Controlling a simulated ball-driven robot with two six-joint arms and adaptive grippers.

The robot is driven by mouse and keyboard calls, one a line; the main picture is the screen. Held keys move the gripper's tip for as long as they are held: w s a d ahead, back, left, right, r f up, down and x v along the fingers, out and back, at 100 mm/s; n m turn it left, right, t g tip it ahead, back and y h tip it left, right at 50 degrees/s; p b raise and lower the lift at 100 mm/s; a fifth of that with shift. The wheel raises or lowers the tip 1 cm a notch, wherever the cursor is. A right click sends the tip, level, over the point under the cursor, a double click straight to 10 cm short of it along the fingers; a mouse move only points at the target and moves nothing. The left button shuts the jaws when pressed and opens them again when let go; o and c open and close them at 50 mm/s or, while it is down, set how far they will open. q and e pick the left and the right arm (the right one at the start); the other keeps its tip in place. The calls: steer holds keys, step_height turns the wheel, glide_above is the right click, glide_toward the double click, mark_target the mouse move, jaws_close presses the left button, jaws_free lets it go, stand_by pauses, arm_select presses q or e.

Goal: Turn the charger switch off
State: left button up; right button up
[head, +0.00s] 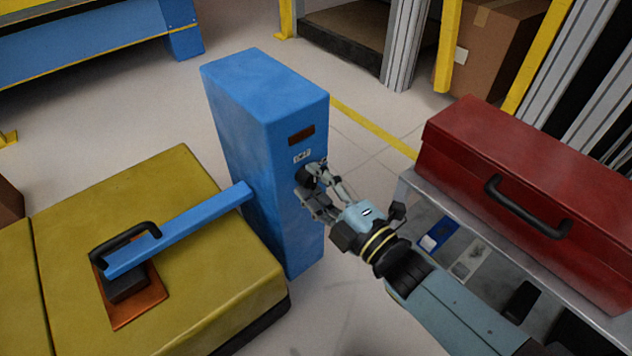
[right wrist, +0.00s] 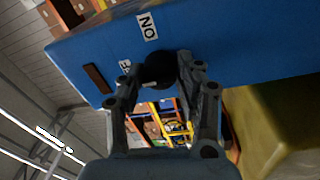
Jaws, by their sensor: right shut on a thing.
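The charger (head: 240,140) is a tall blue box in the middle of the head view, and it fills the upper part of the right wrist view (right wrist: 240,45). Its switch is a round black knob (right wrist: 158,68) on the front face. A white ON label (right wrist: 147,26) is beside it, and a second label (right wrist: 125,66) is partly hidden behind a finger, with an F showing. My right gripper (head: 314,182) is at the charger's face with its fingers shut on the knob. The fingers hide much of the knob, so its exact angle is unclear. My left gripper is not in view.
A yellow vehicle or block (head: 200,265) stands left of the charger, with a blue bar (head: 190,228) and black handle (head: 125,237) on top. A red toolbox (head: 530,190) sits on a shelf at right, close to my right arm. Open floor lies behind the charger.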

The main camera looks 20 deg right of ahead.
steer(key=shift+f, duration=0.1)
steer(key=o, duration=1.1)
steer(key=shift+o, duration=0.2)
steer(key=v, duration=1.2)
